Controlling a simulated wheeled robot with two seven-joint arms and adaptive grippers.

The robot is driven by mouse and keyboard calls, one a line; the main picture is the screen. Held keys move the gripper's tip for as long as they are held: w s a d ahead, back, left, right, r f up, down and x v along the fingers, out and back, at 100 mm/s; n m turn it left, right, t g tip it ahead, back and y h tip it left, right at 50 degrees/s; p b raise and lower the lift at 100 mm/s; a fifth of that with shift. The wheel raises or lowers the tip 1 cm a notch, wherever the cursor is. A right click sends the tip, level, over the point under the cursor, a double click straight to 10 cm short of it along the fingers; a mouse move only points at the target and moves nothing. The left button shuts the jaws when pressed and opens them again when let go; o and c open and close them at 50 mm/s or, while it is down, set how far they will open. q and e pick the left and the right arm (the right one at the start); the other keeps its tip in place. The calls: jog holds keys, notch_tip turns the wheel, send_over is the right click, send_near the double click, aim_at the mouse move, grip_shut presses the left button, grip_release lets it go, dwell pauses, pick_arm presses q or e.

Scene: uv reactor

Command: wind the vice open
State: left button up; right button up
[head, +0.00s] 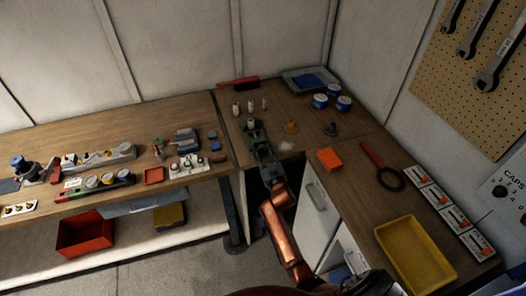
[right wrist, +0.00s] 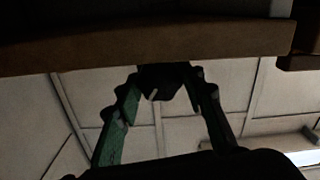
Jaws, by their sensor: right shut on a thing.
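The grey-green vice (head: 253,131) sits at the front edge of the wooden bench, near the inner corner. A small pale cylinder stands at its top. My right gripper (head: 267,164) reaches up to the vice's front from below, at the end of my copper-coloured arm. In the right wrist view its two green fingers (right wrist: 160,88) close in from both sides on a dark part, the vice handle (right wrist: 156,80), just by the bench edge. The handle's exact turn angle is too dark to tell. My left gripper is not in view.
The bench edge (right wrist: 130,50) runs close above the fingers. White drawers (head: 315,205) stand right of my arm. A yellow tray (head: 408,225) lies at right.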

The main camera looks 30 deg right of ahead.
jog(key=o, duration=0.9)
jog(key=shift+s, duration=0.1)
jog(key=v, duration=1.1)
jog(key=shift+s+a, duration=0.2)
jog(key=shift+s, duration=0.2)
